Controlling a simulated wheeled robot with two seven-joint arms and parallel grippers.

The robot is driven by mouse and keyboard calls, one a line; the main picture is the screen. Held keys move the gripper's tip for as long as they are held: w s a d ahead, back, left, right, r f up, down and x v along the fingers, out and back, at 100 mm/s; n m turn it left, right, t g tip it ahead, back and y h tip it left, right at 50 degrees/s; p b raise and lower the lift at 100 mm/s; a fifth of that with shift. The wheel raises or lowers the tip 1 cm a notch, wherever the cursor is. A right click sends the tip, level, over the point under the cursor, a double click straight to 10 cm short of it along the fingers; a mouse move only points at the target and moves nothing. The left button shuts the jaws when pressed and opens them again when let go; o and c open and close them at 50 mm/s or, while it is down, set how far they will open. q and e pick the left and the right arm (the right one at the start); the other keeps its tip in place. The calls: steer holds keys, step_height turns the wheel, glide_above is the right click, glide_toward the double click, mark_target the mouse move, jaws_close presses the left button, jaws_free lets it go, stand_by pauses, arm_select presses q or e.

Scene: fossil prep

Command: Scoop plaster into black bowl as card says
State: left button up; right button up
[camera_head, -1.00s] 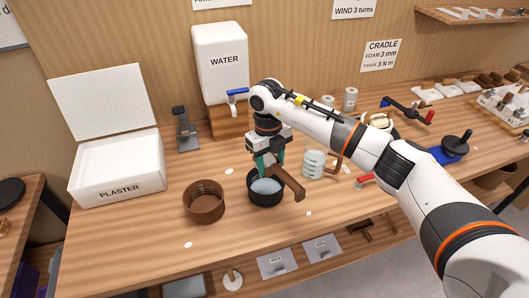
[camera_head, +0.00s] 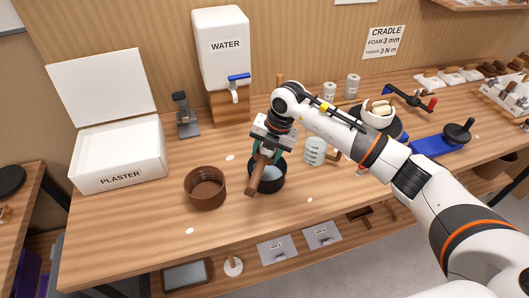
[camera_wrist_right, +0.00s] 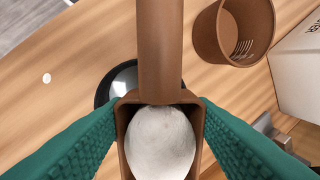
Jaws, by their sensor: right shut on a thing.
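My right gripper (camera_head: 270,152) is shut on a brown scoop (camera_head: 257,175). The scoop is over the black bowl (camera_head: 279,184), its handle toward the front. In the right wrist view, the scoop (camera_wrist_right: 160,50) lies between the green fingers and holds a rounded white mound of plaster (camera_wrist_right: 160,143). The black bowl (camera_wrist_right: 103,92) shows partly behind it, with pale contents. In the head view these look light blue. The white plaster box (camera_head: 118,178) stands open at the left. My left gripper is not in view.
A brown ribbed bowl (camera_head: 205,188) stands left of the black bowl. A water tank (camera_head: 222,60) stands behind, and a ridged clear jug (camera_head: 314,152) to the right. The visible card (camera_head: 384,42) reads CRADLE, foam 3 mm, torque 3 N m. The front-left table is mostly clear.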

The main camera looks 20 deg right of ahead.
steer(key=shift+s+d+f+t+y+b, duration=0.35)
steer(key=shift+t+y+b, duration=1.15)
steer(key=shift+b, duration=2.3)
steer(key=shift+w+f+t+y+b, duration=0.1)
steer(key=shift+f+t+y+b, duration=0.55)
steer(key=shift+y+b, duration=2.3)
steer(key=shift+s+d+f+t+y+b, duration=0.25)
steer(key=shift+t+y+b, duration=0.9)
steer(key=shift+b, duration=3.45)
steer(key=shift+w+r+t+y+b, duration=0.15)
steer(key=shift+t+y+b, duration=0.3)
steer(key=shift+b, duration=0.45)
